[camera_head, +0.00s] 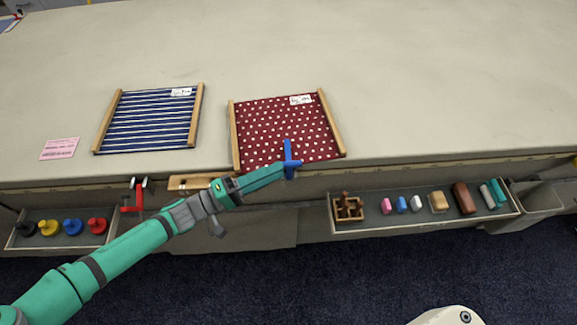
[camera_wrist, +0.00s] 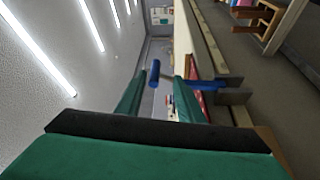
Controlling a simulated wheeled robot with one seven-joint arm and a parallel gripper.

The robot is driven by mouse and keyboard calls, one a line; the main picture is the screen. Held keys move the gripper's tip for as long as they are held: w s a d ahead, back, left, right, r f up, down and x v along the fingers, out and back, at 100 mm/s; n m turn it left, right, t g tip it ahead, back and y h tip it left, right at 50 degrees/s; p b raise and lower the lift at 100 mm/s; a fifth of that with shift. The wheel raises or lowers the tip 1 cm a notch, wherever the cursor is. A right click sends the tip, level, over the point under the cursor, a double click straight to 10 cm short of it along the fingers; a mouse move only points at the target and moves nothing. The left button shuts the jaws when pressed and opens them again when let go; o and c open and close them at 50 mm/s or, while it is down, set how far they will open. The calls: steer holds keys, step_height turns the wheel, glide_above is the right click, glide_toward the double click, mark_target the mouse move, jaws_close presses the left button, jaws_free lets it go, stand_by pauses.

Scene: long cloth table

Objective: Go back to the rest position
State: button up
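My gripper (camera_head: 283,168) is at the end of the green arm, over the table's front edge, by the lower edge of the red dotted frame (camera_head: 260,125). The wrist view shows its two green fingers (camera_wrist: 160,92) apart, with a gap between them. A blue T-shaped thing (camera_head: 288,148), like a clamp, is at the fingertips. In the wrist view, its blue cross-piece (camera_wrist: 155,73) is by the left finger and its bar runs past the right finger towards a grey block. I cannot tell whether the fingers touch it.
A blue striped frame (camera_head: 150,118) and a pink card (camera_head: 59,148) lie on the cloth table (camera_head: 400,60). A red clamp (camera_head: 138,190) is at the front edge. The back of the table is clear.

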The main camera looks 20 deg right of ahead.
steer(key=shift+s+a, duration=0.25)
steer(key=shift+s+f, duration=0.1)
stand_by(0.3)
steer(key=s+a+f+n+t+y, duration=0.1)
steer(key=s+a+f+t+y, duration=0.2)
steer(key=s+a+f+t, duration=0.45)
steer(key=s+a+f+t+y, duration=0.2)
steer(key=s+a+f, duration=0.2)
steer(key=s+a, duration=0.5)
steer(key=s+f+t+y, duration=0.1)
steer(key=s+t+y, duration=0.4)
steer(key=s+y, duration=0.5)
steer(key=shift+s+d+r+n+t+y, duration=0.15)
steer(key=shift+d+r+n+y, duration=0.1)
steer(key=shift+d+r+y, duration=0.7)
steer(key=shift+s+d+r+n+t+y, duration=0.1)
steer(key=shift+d+r+n+y, duration=0.15)
steer(key=shift+d+r+y, duration=0.65)
